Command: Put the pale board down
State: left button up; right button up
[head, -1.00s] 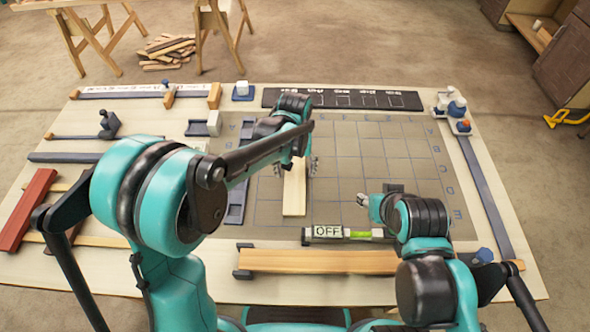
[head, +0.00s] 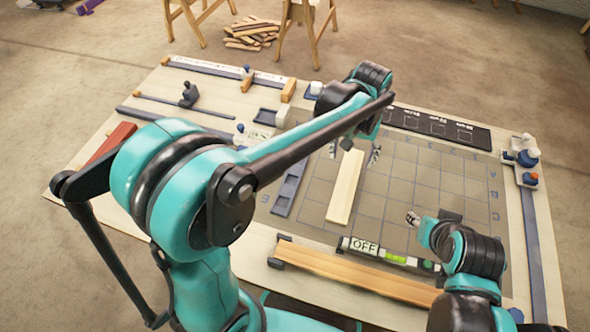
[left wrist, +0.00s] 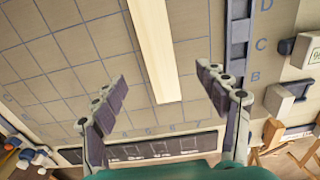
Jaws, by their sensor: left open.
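The pale board (head: 345,188) lies flat on the gridded mat (head: 392,190), a little askew to the grid lines in the head view. My left gripper (head: 354,152) is open at the far end of the board. In the left wrist view the pale board (left wrist: 153,45) runs between the spread fingers of the left gripper (left wrist: 162,75), with a gap on both sides, touching neither. My right gripper (head: 412,217) is low over the mat to the right of the board; its fingers are too small to judge.
A blue slotted rail (head: 290,188) lies left of the board. A black panel (head: 438,126) lies along the mat's far edge. Mat squares right of the board are clear.

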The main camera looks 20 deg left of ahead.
pick_arm(q)
jog(key=s+a+r+t, duration=0.2)
jog(key=s+a+t, duration=0.5)
jog(key=s+a, duration=0.7)
jog(key=shift+s+a, duration=0.35)
jog(key=shift+a, duration=0.65)
jog(key=shift+r, duration=0.1)
